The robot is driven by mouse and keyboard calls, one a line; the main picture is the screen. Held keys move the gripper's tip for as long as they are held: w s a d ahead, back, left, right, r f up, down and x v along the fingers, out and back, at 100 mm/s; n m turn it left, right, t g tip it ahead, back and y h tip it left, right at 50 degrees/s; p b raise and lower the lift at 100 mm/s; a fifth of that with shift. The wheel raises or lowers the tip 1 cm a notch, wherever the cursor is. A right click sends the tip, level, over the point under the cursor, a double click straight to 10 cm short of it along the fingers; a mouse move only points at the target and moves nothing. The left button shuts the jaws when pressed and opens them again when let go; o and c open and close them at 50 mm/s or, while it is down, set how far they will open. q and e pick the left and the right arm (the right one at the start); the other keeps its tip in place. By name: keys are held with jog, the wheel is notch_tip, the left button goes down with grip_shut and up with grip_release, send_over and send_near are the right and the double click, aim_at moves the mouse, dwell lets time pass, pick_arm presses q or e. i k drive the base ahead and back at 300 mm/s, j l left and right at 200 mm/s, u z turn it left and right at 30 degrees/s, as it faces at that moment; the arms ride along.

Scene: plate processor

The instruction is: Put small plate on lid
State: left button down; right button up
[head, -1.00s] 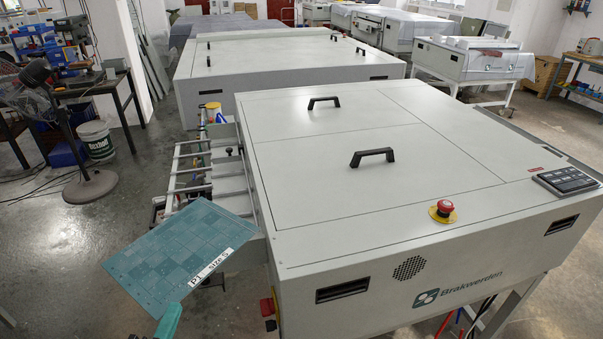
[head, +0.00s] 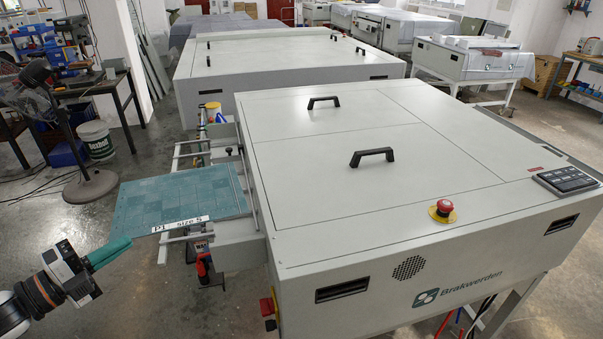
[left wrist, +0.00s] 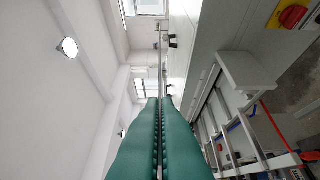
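In the left wrist view the green fingers (left wrist: 159,102) are close together, with the plate about edge-on and hard to make out. The lid (head: 325,145) is the flat grey top panel of the near machine, with two black handles. My right gripper is not in view.
A red emergency button (head: 443,208) and a black keypad (head: 566,180) sit on the near machine's top. The feed frame (head: 190,158) sticks out at its left side. A fan (head: 60,115) and a white bucket (head: 97,140) stand farther left. The lid is clear except for its handles.

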aim_at(283, 175)
jog(key=i+l, duration=0.45)
jog(key=l, duration=0.25)
jog(key=i+l, duration=0.25)
jog(key=l, duration=0.15)
